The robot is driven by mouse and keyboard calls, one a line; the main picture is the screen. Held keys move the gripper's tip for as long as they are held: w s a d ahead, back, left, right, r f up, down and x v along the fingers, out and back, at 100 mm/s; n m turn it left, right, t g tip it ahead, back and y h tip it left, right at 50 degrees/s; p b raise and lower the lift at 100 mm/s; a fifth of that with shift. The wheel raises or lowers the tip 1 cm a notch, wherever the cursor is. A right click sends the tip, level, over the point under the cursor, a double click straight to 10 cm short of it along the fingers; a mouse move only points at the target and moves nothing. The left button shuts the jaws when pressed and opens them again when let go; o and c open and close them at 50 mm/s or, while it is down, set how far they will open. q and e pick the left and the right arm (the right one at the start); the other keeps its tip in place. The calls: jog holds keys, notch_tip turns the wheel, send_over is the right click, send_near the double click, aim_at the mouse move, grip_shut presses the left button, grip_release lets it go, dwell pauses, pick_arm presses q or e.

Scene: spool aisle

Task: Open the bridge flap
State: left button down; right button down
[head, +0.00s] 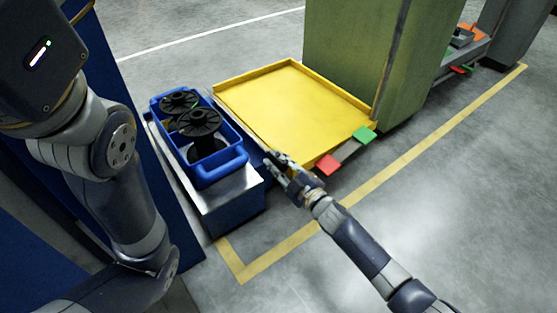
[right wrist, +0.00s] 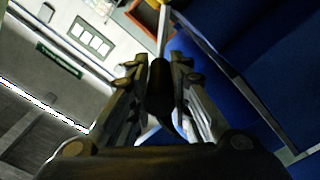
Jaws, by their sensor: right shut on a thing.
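A yellow rimmed panel (head: 298,100), which looks like the bridge flap, lies flat between the metal stand with the blue crate and the green cabinet. My right gripper (head: 272,160) is at the panel's near left corner, beside the end of the metal stand. In the right wrist view my right gripper (right wrist: 158,75) is shut on a dark rounded bar, like a handle (right wrist: 160,88). What the bar is fixed to is hidden. My left arm shows at the left of the head view, but its gripper is out of the picture.
A blue crate (head: 228,171) with black spools (head: 200,123) stands on the metal stand (head: 228,196). A red tab (head: 328,165) and a green tab (head: 364,135) are at the panel's near right side. The green cabinet (head: 350,50) stands behind. Floor at right is clear.

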jog(key=c, duration=1.4)
grip_release()
jog(key=shift+s, duration=0.1)
jog(key=shift+c, duration=0.2)
jog(key=v, duration=1.2)
